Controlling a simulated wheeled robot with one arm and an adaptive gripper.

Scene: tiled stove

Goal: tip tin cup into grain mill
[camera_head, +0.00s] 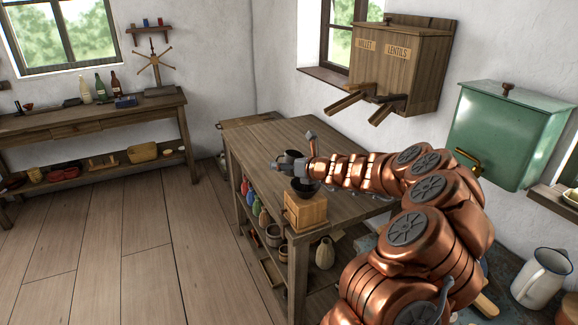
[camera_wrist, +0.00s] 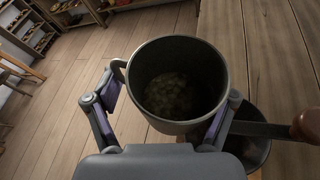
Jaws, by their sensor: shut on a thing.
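The grey tin cup (camera_wrist: 178,85) is between my gripper's fingers (camera_wrist: 165,118) in the wrist view, with its mouth toward the camera and greenish grain inside at the bottom. In the head view the cup (camera_head: 291,155) shows small at the end of my arm. The grain mill (camera_head: 305,212) is a wooden box with a dark bowl-shaped hopper, standing near the table's front corner. The cup is close to the hopper, on its far side in the head view. In the wrist view part of the hopper (camera_wrist: 252,150) shows below right of the cup, with a crank crossing it.
The wooden table (camera_head: 262,135) has clear top behind the mill; its lower shelves hold coloured jars and pots. A wooden millet and lentils dispenser (camera_head: 403,60) and a green box (camera_head: 508,135) hang on the wall. A white enamel jug (camera_head: 541,275) stands at the right.

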